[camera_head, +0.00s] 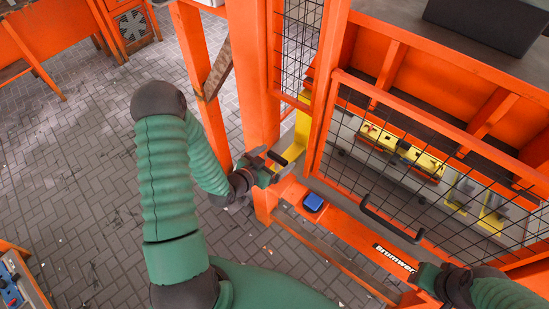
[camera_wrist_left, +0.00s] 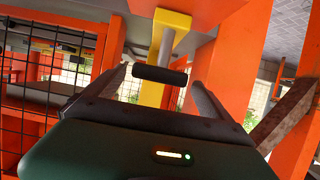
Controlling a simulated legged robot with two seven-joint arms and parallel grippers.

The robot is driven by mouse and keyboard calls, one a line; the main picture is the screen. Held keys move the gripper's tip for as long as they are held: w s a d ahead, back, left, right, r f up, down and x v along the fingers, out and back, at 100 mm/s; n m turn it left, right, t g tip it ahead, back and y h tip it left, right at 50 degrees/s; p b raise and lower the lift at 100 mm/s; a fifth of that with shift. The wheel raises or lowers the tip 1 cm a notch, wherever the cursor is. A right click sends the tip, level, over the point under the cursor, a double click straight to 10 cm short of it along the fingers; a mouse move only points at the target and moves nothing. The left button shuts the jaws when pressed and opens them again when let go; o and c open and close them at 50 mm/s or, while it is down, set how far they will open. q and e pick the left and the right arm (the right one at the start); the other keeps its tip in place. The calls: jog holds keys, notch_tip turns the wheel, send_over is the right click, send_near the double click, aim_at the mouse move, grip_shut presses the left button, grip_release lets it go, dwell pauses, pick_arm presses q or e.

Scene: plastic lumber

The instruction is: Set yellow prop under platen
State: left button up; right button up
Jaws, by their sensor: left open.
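The yellow prop (camera_head: 301,128) stands upright beside the orange post, left of the mesh door. In the left wrist view the yellow prop (camera_wrist_left: 172,32) has a grey stem ending in a black handle bar (camera_wrist_left: 160,74). My left gripper (camera_head: 275,165) is at the handle, with its fingers open. In the left wrist view the fingers of my left gripper (camera_wrist_left: 159,80) are on either side of the bar; I cannot tell whether they touch it. My right gripper (camera_head: 428,274) is low at the right, by the orange front beam; its fingers are unclear. I cannot clearly make out the platen.
The orange mesh door (camera_head: 415,165) has a black handle (camera_head: 390,222) and stands right of the prop. Paved floor at the left is open.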

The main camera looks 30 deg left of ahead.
pick_arm(q)
grip_shut()
jog(key=w, duration=0.4)
jog(key=shift+w+d+b, duration=0.2)
jog(key=shift+b, duration=0.1)
jog(key=shift+r, duration=0.1)
jog(key=shift+c, duration=1.3)
grip_release()
jog(key=shift+o, duration=1.3)
jog(key=shift+w, duration=0.1)
